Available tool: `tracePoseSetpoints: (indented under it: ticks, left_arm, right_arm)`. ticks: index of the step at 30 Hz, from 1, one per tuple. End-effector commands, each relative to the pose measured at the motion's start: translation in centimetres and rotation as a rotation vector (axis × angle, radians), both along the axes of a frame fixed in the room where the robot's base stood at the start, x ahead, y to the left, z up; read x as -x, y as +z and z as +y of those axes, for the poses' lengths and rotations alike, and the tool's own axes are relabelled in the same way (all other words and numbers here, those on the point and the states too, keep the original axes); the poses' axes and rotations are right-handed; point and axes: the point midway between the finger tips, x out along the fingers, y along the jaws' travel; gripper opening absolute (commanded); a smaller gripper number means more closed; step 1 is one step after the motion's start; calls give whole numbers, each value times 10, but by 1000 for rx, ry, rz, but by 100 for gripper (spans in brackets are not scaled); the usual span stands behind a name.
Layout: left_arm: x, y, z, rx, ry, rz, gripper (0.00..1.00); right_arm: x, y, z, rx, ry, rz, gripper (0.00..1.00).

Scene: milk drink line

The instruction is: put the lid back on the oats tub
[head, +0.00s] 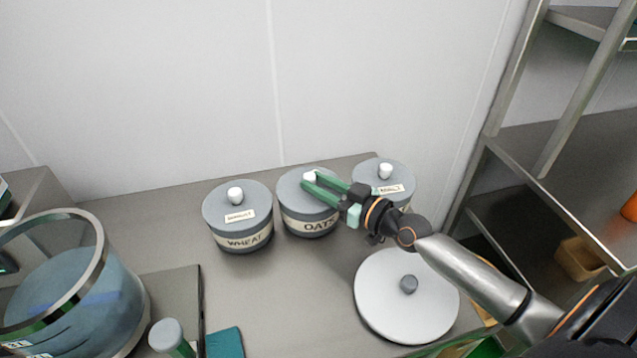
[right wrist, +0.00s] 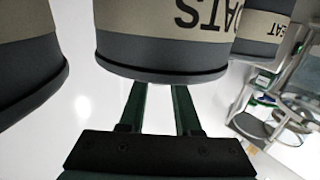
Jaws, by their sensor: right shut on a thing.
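The oats tub (head: 312,227) stands in the middle of a row of three round tubs, with a cream band reading OATS. Its blue-grey lid (head: 291,190) is on top and looks level. The lid has a white knob (head: 309,176). My right gripper (head: 311,181) reaches in from the right above the lid and is shut on the knob. In the right wrist view the tub (right wrist: 165,22) shows upside down, and the green fingers run behind its lid edge, so the fingertips and knob are hidden there. Whether the lid is fully seated cannot be told. My left gripper is not in view.
The wheat tub (head: 243,239) stands close on the left, lidded. Another lidded tub (head: 396,169) stands close on the right, partly behind my gripper. A big pale round lid (head: 385,305) lies in front. A large glass vessel (head: 95,270) is at the left. The counter (head: 290,290) between is clear.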

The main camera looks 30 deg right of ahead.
Motion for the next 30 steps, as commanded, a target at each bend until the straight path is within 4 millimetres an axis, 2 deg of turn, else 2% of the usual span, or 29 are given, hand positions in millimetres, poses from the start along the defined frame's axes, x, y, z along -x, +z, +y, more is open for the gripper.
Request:
tracePoseSetpoints:
  ticks: [10,11,12,19,25,30]
  left_arm:
    - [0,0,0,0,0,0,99]
    - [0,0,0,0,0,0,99]
    - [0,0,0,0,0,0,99]
    - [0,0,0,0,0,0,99]
    - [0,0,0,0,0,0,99]
    - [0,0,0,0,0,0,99]
  right_arm:
    - [0,0,0,0,0,-1,0]
    - [0,0,0,0,0,-1,34]
    - [0,0,0,0,0,-1,39]
    - [0,0,0,0,0,-1,65]
    - [0,0,0,-1,0,-1,67]
    - [0,0,0,-1,0,0,86]
